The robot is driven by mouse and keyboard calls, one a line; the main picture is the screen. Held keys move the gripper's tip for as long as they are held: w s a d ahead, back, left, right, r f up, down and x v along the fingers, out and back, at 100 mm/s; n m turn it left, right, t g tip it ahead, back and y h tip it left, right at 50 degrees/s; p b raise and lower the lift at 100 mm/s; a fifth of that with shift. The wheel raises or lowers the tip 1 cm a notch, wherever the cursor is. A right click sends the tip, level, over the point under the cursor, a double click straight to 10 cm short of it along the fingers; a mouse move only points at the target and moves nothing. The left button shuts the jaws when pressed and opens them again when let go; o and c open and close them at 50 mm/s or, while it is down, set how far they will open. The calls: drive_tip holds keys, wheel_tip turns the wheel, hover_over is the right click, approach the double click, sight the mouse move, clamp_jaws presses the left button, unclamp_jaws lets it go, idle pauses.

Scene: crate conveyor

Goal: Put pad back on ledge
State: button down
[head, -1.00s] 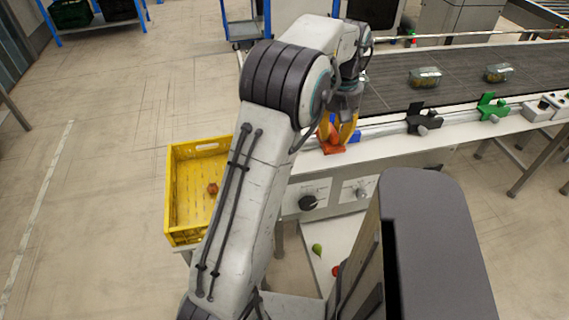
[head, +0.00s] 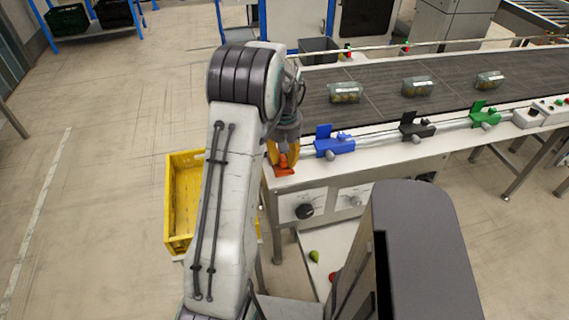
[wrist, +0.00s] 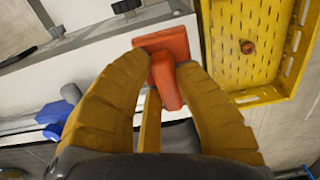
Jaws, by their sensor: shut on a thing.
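The orange pad (head: 284,171) has a flat base and an upright handle. My gripper (head: 284,155) is shut on the handle, with its yellow fingers on both sides. The pad is at the left end of the white ledge (head: 365,163) along the conveyor front. In the wrist view, the pad (wrist: 160,43) is over the ledge's pale surface near its edge, with its handle between the fingers of my gripper (wrist: 166,68). I cannot tell whether the base touches the ledge.
A yellow crate (head: 182,240) stands left of the ledge; a small brown item lies in it (wrist: 248,46). Blue (head: 333,146), black (head: 416,130) and green (head: 486,116) clamps line the rail to the right. Several clear punnets sit on the dark belt (head: 375,75).

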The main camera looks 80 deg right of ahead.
sight(285, 167)
drive_tip(key=shift+f+p, duration=0.5)
drive_tip(key=shift+p, duration=0.3)
drive_tip(key=shift+f, duration=1.45)
drive_tip(key=shift+f, duration=0.1)
drive_tip(key=c, duration=1.1)
unclamp_jaws()
